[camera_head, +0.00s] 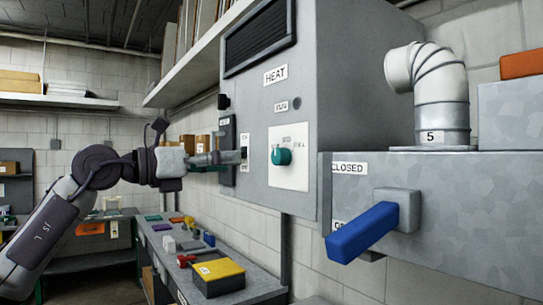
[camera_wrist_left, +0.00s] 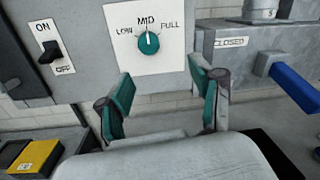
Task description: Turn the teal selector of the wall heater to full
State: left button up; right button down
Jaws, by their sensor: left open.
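The wall heater (camera_head: 340,85) is a grey box marked HEAT. Its teal selector (camera_head: 281,156) is a round knob on a white plate (camera_head: 295,175) on the front. In the left wrist view the teal selector (camera_wrist_left: 149,42) has a white mark pointing up at MID, with LOW to its left and FULL to its right. My left gripper (camera_head: 238,156) is to the left of the knob in the head view. In the left wrist view my left gripper (camera_wrist_left: 162,88) is open and empty, its teal-padded fingers apart below the knob and not touching it. My right gripper is not in view.
An ON/OFF switch (camera_wrist_left: 50,50) sits left of the selector plate. A blue lever (camera_head: 362,232) sticks out from the grey duct box (camera_head: 470,215) at right. Below is a bench (camera_head: 255,280) with a yellow-topped box (camera_head: 218,277) and small items. A shelf (camera_head: 195,62) is above.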

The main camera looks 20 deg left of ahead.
aim_at(275, 156)
pick_arm(q)
jog(key=shift+y, duration=0.5)
jog(key=p+x, duration=0.2)
jog(key=x, duration=0.1)
jog(key=r+p+x, duration=0.1)
jog(key=x, duration=0.3)
jog(key=w+a+p+x, duration=0.1)
jog(key=p+x, duration=0.1)
jog(key=x, duration=0.2)
jog(key=shift+r+p, duration=0.25)
jog(key=shift+p, duration=0.05)
jog(key=shift+w+d+f, duration=0.1)
jog(key=shift+w+d, duration=0.15)
jog(key=shift+w, duration=0.2)
jog(key=c, duration=1.2)
jog(key=shift+o, duration=0.3)
